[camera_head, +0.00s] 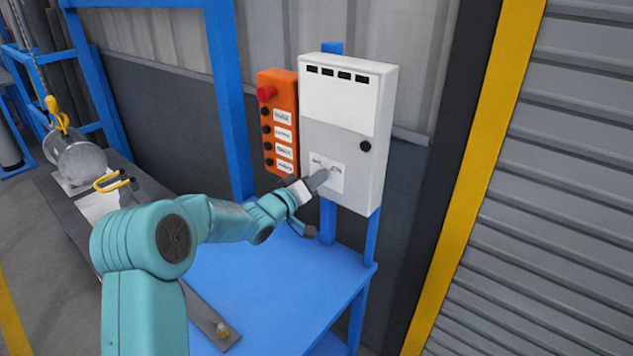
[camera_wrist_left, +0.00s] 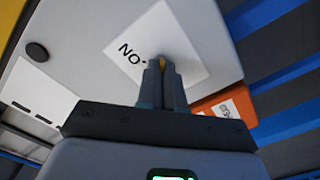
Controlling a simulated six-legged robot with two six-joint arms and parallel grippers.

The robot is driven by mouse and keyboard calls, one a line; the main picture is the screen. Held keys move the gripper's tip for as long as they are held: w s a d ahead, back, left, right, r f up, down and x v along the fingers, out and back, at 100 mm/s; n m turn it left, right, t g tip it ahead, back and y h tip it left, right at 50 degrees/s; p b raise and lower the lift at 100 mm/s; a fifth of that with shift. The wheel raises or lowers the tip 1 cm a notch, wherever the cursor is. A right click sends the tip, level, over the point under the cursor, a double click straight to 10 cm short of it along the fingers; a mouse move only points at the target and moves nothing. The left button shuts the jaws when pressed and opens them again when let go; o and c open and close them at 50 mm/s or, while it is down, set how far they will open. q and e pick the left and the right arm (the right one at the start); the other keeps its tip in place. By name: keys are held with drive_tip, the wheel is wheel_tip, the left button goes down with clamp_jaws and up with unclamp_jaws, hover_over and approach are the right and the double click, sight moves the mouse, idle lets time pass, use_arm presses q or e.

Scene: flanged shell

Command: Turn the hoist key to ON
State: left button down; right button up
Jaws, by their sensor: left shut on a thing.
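The grey-white control cabinet (camera_head: 352,130) has a white label plate (camera_head: 336,182) low on its front, which also shows in the left wrist view (camera_wrist_left: 185,35) with letters seen upside down. My left gripper (camera_head: 318,181) reaches the plate from the left. In the left wrist view my left gripper (camera_wrist_left: 163,75) is shut on the hoist key (camera_wrist_left: 160,61), a small brass-yellow piece showing between the fingertips. The fingers hide most of the key and part of the lettering, so its exact angle cannot be told. My right gripper is not in view.
An orange button box (camera_head: 279,125) with a red button (camera_head: 266,93) hangs just left of the cabinet. A blue table (camera_head: 290,290) lies below. At left, a metal shell (camera_head: 83,163) sits under a yellow hook (camera_head: 57,113). A ribbed shutter (camera_head: 560,180) is at right.

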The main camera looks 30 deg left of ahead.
use_arm(q)
drive_tip(key=shift+m+b, duration=6.75)
drive_tip(key=shift+m, duration=1.85)
drive_tip(key=c, duration=1.3)
unclamp_jaws()
drive_tip(key=shift+s, duration=0.15)
drive_tip(key=s, duration=0.5)
drive_tip(key=s+a+b, duration=0.1)
drive_tip(key=s, duration=0.4)
drive_tip(key=s+b, duration=0.1)
drive_tip(key=s, duration=0.5)
drive_tip(key=shift+a, duration=0.15)
